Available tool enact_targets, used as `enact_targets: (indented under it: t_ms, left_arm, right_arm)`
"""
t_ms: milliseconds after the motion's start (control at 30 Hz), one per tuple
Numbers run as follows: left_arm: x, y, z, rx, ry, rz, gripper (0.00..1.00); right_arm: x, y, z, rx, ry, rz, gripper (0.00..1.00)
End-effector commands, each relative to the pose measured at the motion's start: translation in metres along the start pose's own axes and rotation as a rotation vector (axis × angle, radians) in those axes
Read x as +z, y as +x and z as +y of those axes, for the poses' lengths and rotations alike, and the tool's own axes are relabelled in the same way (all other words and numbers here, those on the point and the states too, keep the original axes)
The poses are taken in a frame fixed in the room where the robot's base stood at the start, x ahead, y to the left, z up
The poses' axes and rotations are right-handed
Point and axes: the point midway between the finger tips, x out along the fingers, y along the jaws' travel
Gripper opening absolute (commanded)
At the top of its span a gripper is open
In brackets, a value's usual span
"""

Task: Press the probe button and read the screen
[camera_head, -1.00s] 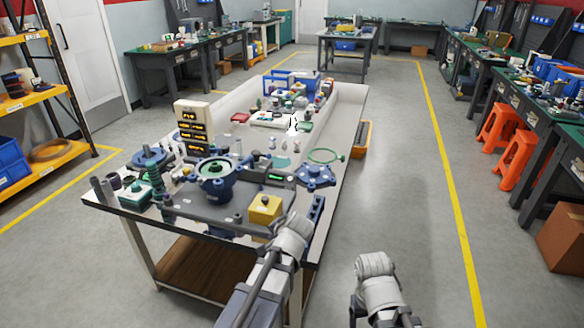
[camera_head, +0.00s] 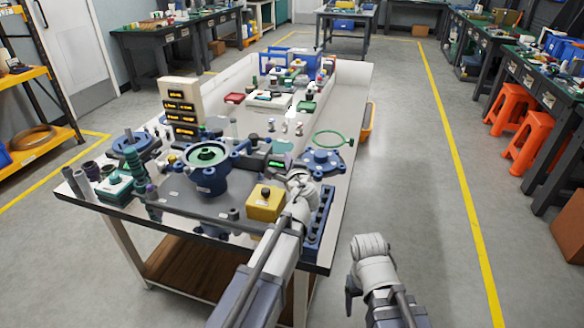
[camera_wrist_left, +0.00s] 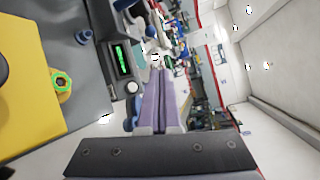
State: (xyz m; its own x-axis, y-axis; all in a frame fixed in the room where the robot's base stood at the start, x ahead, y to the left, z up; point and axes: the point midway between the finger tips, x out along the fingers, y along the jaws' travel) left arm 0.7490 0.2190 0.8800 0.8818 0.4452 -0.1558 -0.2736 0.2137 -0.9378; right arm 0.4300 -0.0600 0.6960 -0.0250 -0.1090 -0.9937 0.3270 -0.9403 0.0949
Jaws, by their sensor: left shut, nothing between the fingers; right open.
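The yellow box (camera_head: 265,203) with a dark round button on top (camera_head: 265,193) sits on the grey plate near the bench front. It also shows at the left of the left wrist view (camera_wrist_left: 38,65), with a green hexagonal ring (camera_wrist_left: 62,83) on its side. The small lit green screen (camera_head: 279,163) stands behind it; the left wrist view shows its digits (camera_wrist_left: 123,61) and a round knob-like part (camera_wrist_left: 132,88) beside it. My left gripper (camera_wrist_left: 163,85) is shut and empty, close to the screen unit; contact is unclear. My right gripper (camera_head: 351,290) is open, away from the bench, partly hidden.
A blue flanged pot (camera_head: 208,180), a blue round flange (camera_head: 322,161) and a blue rack (camera_head: 319,222) crowd the bench. A cream stack with lit displays (camera_head: 181,108) stands behind. A green ring (camera_head: 333,139) lies right. Floor right of the bench is clear.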

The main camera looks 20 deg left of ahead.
Motion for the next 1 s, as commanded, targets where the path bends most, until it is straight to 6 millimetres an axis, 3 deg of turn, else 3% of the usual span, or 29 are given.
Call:
enact_targets:
  t_ms: [467,1000]
  left_arm:
    - [-0.002,0.003,0.003,0.001,-0.002,-0.001,0.00]
    - [-0.034,0.046,0.036,0.002,-0.002,-0.001,0.00]
  right_arm:
    - [0.000,0.004,0.000,0.000,0.000,0.000,0.75]
    - [-0.003,0.051,-0.005,0.000,0.000,0.000,0.75]
